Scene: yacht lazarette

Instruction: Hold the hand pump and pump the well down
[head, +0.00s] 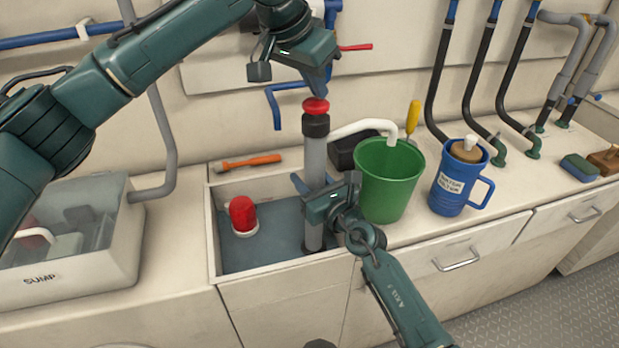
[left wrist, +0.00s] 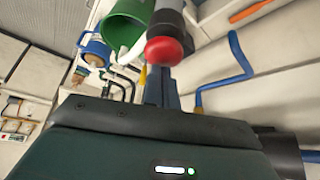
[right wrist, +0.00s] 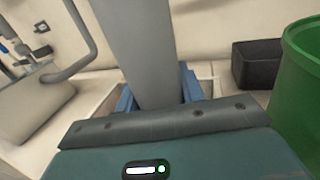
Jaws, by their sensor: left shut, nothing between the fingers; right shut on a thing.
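The hand pump (head: 314,155) is a grey upright tube with a black collar, a red knob (head: 316,105) and a white spout (head: 365,126). It stands in the well (head: 213,235), a rectangular basin holding blue-grey water (head: 270,250). The spout reaches over the green bucket (head: 388,180); the bucket's inside bottom is hidden. My right gripper (head: 318,198) is shut around the pump tube, which fills the right wrist view (right wrist: 140,50). My left gripper (head: 316,88) is shut and empty, just above the red knob (left wrist: 163,50). I cannot tell whether it touches the knob.
A red-and-white float-like piece (head: 243,214) sits in the well. A blue mug (head: 455,182) stands right of the bucket, with a black box (head: 347,150) behind. An orange-handled tool (head: 250,161) lies behind the well. A clear-lidded sump box (head: 75,245) is at left.

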